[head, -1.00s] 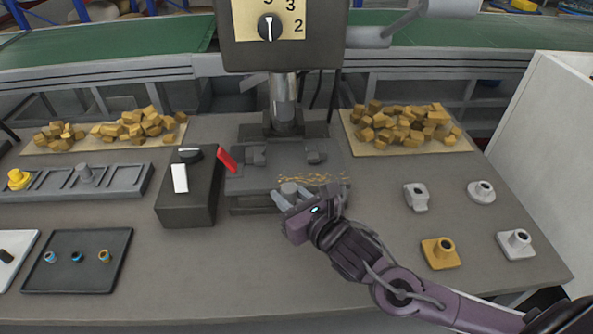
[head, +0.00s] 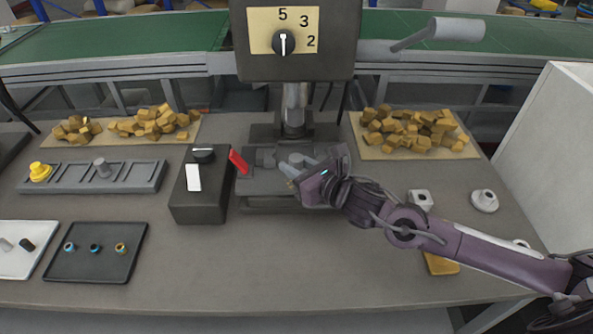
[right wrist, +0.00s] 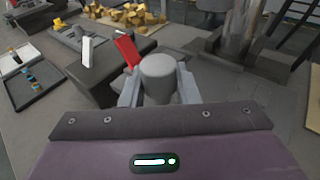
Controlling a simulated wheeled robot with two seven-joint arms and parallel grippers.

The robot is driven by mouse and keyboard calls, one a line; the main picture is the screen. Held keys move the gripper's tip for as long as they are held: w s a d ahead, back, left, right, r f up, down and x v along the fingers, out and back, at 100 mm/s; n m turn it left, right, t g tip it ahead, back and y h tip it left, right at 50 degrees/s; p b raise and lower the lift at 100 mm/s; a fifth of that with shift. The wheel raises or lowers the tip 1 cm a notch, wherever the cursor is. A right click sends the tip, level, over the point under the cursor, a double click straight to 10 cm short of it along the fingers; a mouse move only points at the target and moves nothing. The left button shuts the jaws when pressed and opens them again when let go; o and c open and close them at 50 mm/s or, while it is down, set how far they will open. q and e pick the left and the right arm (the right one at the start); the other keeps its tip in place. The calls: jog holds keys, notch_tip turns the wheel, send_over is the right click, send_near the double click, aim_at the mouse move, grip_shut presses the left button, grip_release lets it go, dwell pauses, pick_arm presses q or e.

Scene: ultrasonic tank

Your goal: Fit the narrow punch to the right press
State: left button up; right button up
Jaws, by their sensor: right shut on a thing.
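The press (head: 295,50) stands at the middle back, with a dial on its head, a metal column (head: 295,108) and a dark bed (head: 265,203) below. My right gripper (head: 299,170) is over the bed, in front of the column, shut on a grey cylindrical punch (right wrist: 158,68). In the right wrist view the punch stands upright between the two fingers, its top round and flat. Its lower end is hidden, so I cannot tell whether it touches the bed. A red handle (head: 239,162) is left of the gripper. My left gripper is out of view.
A dark control box (head: 199,200) stands close left of the bed. A grey rack (head: 130,178) holds a yellow piece (head: 40,172) and a grey piece (head: 103,168). The front middle table is clear.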

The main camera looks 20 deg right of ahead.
jog(key=w, duration=0.2)
jog(key=w+d, duration=0.1)
jog(key=w, duration=0.1)
jog(key=shift+w+d+r+p, duration=0.1)
jog(key=shift+w+r+p, duration=0.05)
jog(key=shift+p, duration=0.15)
jog(key=w+b, duration=0.1)
jog(key=w+d+b, duration=0.1)
jog(key=w, duration=0.1)
jog(key=shift+w, duration=0.1)
jog(key=shift+w+d+b, duration=0.2)
jog(key=shift+w+b, duration=0.1)
jog(key=shift+w, duration=0.4)
jog(key=shift+w+d+b, duration=0.15)
jog(key=shift+w+b, duration=0.1)
jog(key=shift+w, duration=0.4)
jog(key=shift+r+b, duration=0.5)
jog(key=shift+r, duration=0.05)
dwell(0.5)
grip_shut()
jog(key=o, duration=1.1)
grip_release()
jog(key=shift+s, duration=0.1)
jog(key=shift+o, duration=0.6)
jog(key=shift+f, duration=0.1)
jog(key=o, duration=0.5)
jog(key=shift+s, duration=0.1)
